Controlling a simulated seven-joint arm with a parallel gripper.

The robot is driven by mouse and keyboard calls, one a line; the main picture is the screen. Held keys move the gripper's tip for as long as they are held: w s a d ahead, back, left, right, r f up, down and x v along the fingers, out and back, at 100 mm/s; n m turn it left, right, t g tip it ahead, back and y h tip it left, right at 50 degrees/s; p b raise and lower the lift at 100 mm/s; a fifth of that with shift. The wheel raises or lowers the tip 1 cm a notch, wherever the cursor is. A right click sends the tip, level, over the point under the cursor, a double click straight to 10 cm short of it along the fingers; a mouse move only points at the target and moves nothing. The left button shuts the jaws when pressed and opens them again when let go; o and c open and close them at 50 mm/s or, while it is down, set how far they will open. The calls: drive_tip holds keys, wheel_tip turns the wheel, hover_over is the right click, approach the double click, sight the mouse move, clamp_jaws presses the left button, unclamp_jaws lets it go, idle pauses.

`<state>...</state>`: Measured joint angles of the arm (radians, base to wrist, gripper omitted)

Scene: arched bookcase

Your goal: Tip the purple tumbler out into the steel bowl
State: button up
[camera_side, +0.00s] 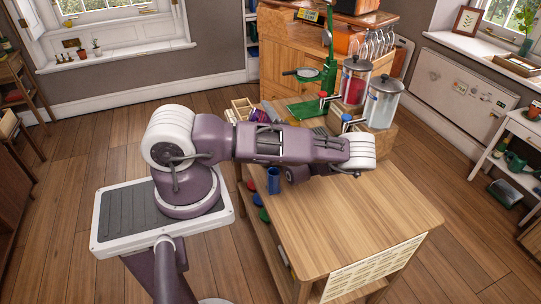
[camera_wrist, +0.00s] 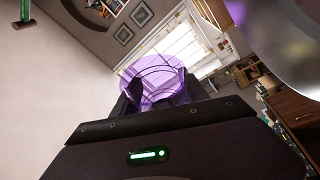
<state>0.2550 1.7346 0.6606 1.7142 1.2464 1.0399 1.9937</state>
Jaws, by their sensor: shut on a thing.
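The purple tumbler (camera_wrist: 150,72) is see-through and shows in the wrist view between the dark fingers of my gripper (camera_wrist: 166,98). My gripper is shut on it. A round rim of the tumbler faces the camera's upper part; I cannot tell its exact tilt or what is inside.
A blue cup (camera_side: 273,180) stands at the left side of the wooden table (camera_side: 350,225). Two clear dispensers (camera_side: 381,103) with metal lids stand behind the arm. The table's front part is clear.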

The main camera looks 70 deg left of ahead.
idle(0.5)
drive_tip(key=w+f+n+h, duration=0.1)
drive_tip(key=n+h, duration=0.1)
drive_tip(key=n, duration=0.6)
drive_tip(key=w+f+n+g+h, duration=0.1)
drive_tip(key=n+h, duration=0.1)
drive_tip(key=n, duration=0.7)
drive_tip(key=w+f+n+h, duration=0.1)
drive_tip(key=w+n+h, duration=0.1)
drive_tip(key=n, duration=0.6)
drive_tip(key=shift+f+n+g+h, duration=0.2)
drive_tip(key=shift+n+g+h, duration=0.2)
drive_tip(key=shift+h, duration=0.2)
